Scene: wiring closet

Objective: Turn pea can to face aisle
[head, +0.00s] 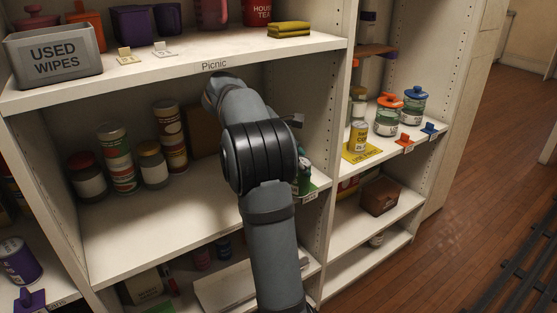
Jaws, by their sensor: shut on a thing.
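My arm reaches into the middle shelf bay below the "Picnic" label, and its links block the view of its far end. My gripper is hidden behind them, so its fingers and anything between them do not show. A green and dark item (304,178) shows in part just right of the arm, by a green tag at the shelf's front edge. It may be the pea can, but its label cannot be read and I cannot tell which way it faces. I cannot tell whether the gripper touches it.
Several cans and jars, including a tall green and red can (118,158), stand left in this bay. A yellow-labelled can (359,136) stands on a yellow mat in the right bay, beside lidded jars (388,115). An upright divider (338,130) separates the bays.

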